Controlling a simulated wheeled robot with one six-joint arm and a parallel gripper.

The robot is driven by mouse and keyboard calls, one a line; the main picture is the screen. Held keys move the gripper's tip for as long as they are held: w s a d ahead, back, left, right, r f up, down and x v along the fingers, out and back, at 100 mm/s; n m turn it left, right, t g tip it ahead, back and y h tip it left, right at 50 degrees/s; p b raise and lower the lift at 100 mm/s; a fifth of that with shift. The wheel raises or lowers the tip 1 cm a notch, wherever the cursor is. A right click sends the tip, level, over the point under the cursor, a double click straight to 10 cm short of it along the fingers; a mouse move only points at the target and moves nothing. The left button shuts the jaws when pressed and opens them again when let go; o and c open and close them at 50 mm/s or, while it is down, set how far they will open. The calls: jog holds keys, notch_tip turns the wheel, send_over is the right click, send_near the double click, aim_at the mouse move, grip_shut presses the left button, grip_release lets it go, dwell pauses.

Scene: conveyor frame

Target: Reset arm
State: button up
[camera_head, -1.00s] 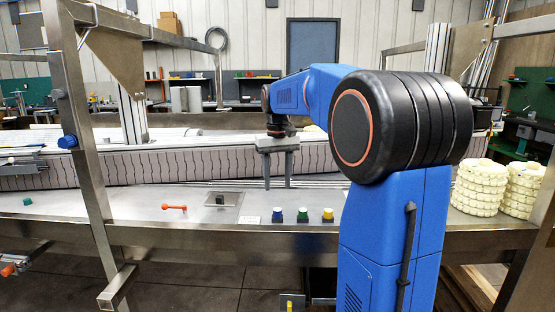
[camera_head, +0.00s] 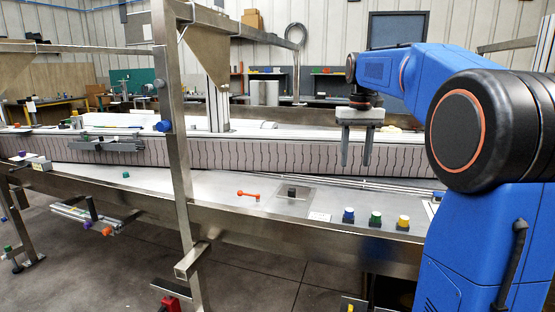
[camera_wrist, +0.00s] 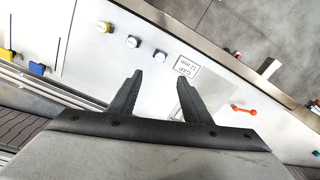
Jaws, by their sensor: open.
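My gripper (camera_head: 356,160) hangs pointing down from my blue arm, above the metal ledge of the conveyor frame. In the wrist view my gripper (camera_wrist: 158,82) shows its two dark fingers apart, with nothing between them. Below it the ledge (camera_head: 225,195) carries a blue button (camera_head: 348,215), a green button (camera_head: 375,219) and a yellow button (camera_head: 403,223) in a row. A label reading "GAP 12 mm" (camera_wrist: 186,67) lies beside the buttons in the wrist view. My gripper touches none of these.
An orange-red handle (camera_head: 248,195) and a black knob on a plate (camera_head: 292,193) sit left of the buttons. A steel upright post (camera_head: 178,140) stands at the left. The conveyor belt (camera_head: 240,155) runs behind the ledge. The floor in front (camera_head: 110,260) is mostly clear.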

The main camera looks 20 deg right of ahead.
jog(key=s+a+f+n+t, duration=0.1)
jog(key=s+a+f, duration=0.4)
jog(key=s, duration=0.5)
jog(key=s+a+f+n+t, duration=0.1)
jog(key=s+a+f+t, duration=0.1)
jog(key=s+a+f, duration=0.3)
jog(key=s+a+f+t, duration=0.1)
jog(key=s+a+f, duration=0.4)
jog(key=s+f, duration=0.6)
jog(key=s, duration=0.4)
jog(key=shift+a+f+n+t, duration=0.4)
jog(key=shift+s, duration=0.1)
